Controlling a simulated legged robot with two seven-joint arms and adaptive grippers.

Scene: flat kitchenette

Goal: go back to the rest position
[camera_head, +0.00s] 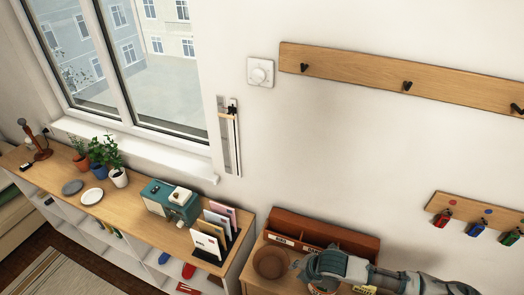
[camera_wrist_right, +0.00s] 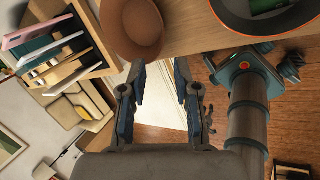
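My right gripper (camera_head: 299,268) is at the bottom of the head view, by the right-hand cabinet and just right of the brown bowl (camera_head: 271,262). In the wrist view the right gripper (camera_wrist_right: 158,68) has its two fingers apart, with nothing between them. The bowl (camera_wrist_right: 132,28) shows beyond the fingertips there, apart from them. My left gripper does not show in the head view. A grey limb (camera_wrist_right: 247,110) of mine shows at the right of the wrist view.
A wooden organizer (camera_head: 322,233) stands behind the bowl. A letter rack (camera_head: 214,236), a teal box (camera_head: 170,200) and potted plants (camera_head: 100,157) stand on the long shelf to the left. A hook rail (camera_head: 440,83) and a small key board (camera_head: 475,215) hang on the wall.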

